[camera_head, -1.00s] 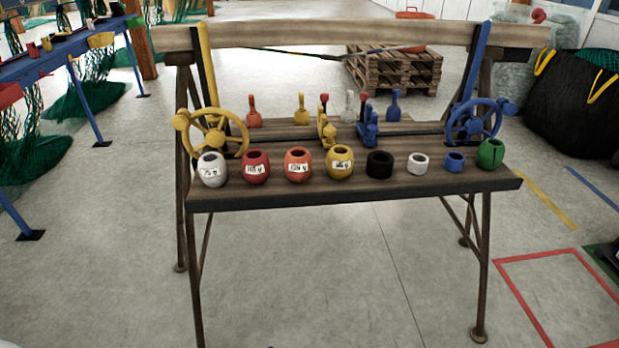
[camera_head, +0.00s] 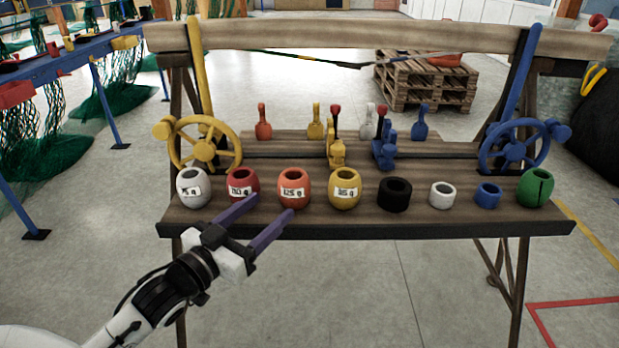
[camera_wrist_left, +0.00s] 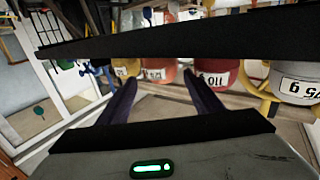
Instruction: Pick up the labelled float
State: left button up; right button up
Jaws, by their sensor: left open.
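Several floats with white labels stand in a row at the bench's front edge: a grey-white one (camera_head: 193,203), a red one (camera_head: 243,173), an orange one (camera_head: 294,176) and a yellow one (camera_head: 344,177). The red label appears to read 110 g; it also shows in the left wrist view (camera_wrist_left: 217,92). My left gripper (camera_head: 272,206) is open and empty, its purple fingers pointing at the row just before the red and orange floats. One finger partly covers the red float's lower front. I cannot tell whether it touches. My right gripper is out of view.
Right along the row stand a black ring (camera_head: 395,194), a white ring (camera_head: 442,195), a blue ring (camera_head: 488,195) and a green float (camera_head: 535,188). Handwheels (camera_head: 205,145) (camera_head: 524,147) and levers stand behind. The floor before the bench is clear.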

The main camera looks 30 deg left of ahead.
aim_at(284, 195)
pick_arm(q)
jog(key=w, duration=0.4)
jog(key=shift+w+r, duration=0.1)
jog(key=shift+w, duration=0.15)
jog(key=w+b, duration=0.1)
jog(key=w, duration=0.3)
jog(key=shift+w, duration=0.65)
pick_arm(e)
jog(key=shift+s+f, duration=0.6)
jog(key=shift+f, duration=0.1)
pick_arm(q)
jog(key=shift+c, duration=0.3)
jog(key=c, duration=0.7)
